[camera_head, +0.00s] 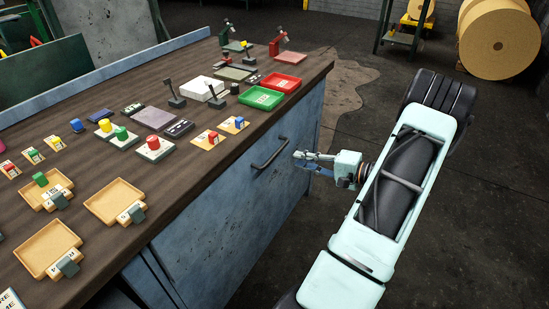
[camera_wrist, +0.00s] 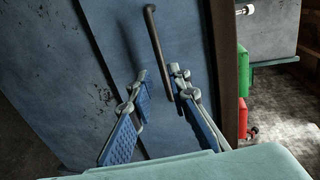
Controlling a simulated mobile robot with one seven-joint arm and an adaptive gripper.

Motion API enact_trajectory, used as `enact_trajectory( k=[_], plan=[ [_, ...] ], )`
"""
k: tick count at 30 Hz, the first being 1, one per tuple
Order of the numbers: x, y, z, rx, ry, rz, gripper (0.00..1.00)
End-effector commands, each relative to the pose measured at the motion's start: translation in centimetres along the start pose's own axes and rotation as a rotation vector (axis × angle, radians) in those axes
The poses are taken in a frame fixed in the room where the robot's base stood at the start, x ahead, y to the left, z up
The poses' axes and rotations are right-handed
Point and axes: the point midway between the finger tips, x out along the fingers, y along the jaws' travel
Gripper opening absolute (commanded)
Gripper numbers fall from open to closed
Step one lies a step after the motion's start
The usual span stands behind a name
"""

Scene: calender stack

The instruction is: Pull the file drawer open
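The file drawer (camera_head: 236,192) is the blue-grey front of the bench, below the dark wooden top, and it looks closed. Its dark bar handle (camera_head: 270,153) is on the upper part of the front. In the wrist view the handle (camera_wrist: 158,42) runs nearly upright, beyond and between my fingers. My gripper (camera_head: 298,160) is just right of the handle in the head view. In the wrist view my gripper (camera_wrist: 158,78) has its two blue-padded fingers spread apart with nothing between the pads. The fingertips appear short of the handle; exact distance is hard to tell.
The wooden bench top (camera_head: 185,190) overhangs above the drawer front. On it are a green tray (camera_head: 261,98), a red tray (camera_head: 281,82), wooden trays (camera_head: 115,199) and several small coloured blocks. The floor (camera_head: 480,200) right of the bench is open around my arm.

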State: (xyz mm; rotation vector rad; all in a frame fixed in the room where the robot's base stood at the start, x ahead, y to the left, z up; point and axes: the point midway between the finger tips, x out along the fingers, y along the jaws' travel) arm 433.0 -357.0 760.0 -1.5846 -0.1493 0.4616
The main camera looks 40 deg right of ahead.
Motion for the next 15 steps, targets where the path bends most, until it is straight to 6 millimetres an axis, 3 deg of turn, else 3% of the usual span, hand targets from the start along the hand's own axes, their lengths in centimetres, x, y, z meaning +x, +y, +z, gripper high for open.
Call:
enact_trajectory(
  k=[15],
  plan=[
    [8.8,0.0,0.2,-0.001,-0.006,0.002,0.17]
  ],
)
